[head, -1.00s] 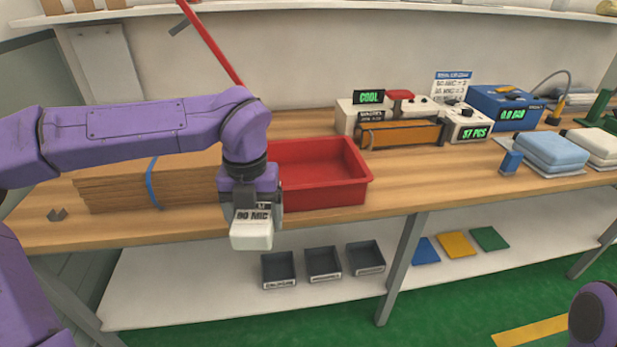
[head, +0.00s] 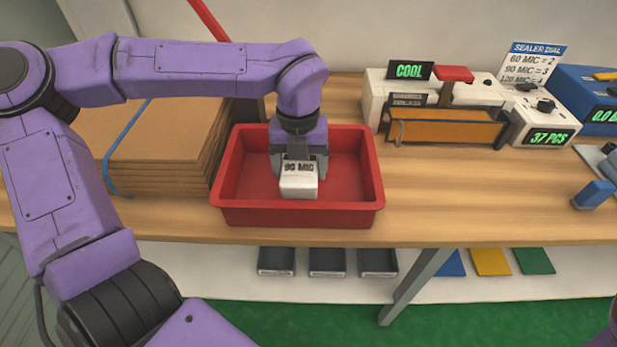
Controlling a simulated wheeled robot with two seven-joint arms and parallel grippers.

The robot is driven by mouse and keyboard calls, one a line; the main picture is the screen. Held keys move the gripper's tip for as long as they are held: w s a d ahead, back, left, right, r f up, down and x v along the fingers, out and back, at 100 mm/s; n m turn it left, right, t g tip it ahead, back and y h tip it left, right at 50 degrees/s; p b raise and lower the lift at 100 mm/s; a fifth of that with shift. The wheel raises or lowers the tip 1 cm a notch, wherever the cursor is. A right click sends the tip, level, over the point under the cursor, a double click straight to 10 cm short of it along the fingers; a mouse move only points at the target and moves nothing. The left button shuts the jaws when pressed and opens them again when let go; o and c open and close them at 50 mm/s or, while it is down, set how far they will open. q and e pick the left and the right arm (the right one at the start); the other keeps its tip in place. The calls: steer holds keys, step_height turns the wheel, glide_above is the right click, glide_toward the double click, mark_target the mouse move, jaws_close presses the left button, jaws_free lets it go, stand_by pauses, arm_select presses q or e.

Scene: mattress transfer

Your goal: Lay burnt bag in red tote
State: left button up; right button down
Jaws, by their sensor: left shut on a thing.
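The red tote (head: 297,218) is on the wooden bench, in the middle of the head view. My left gripper (head: 299,168) points down inside the tote's outline and is shut on a small white bag (head: 298,188) marked "90 MIC". The bag hangs upright over the tote's floor, close to its front wall. I cannot tell whether it touches the floor. No burn mark shows on the side of the bag facing me. My right gripper is out of view.
Strapped cardboard sheets (head: 165,135) lie just left of the tote. A sealer (head: 445,128) reading "COOL" and a counter reading "37 PCS" (head: 546,122) stand at the right. Bare bench (head: 450,195) lies right of the tote. Grey bins (head: 327,262) sit on the lower shelf.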

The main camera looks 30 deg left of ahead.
arm_select(q)
steer(key=f, duration=0.1)
steer(key=s+f, duration=0.1)
steer(key=shift+s+a+f, duration=0.1)
steer(key=shift+s+f, duration=0.15)
steer(key=shift+f, duration=0.05)
steer(key=f, duration=0.2)
steer(key=w+f, duration=0.1)
steer(key=f, duration=0.1)
steer(key=shift+w+f, duration=0.1)
steer(key=shift+s, duration=0.25)
steer(key=shift+c, duration=0.7)
steer(key=o, duration=1.4)
steer(key=shift+w, duration=0.1)
step_height(320, 180, up, 12)
steer(key=shift+r, duration=0.1)
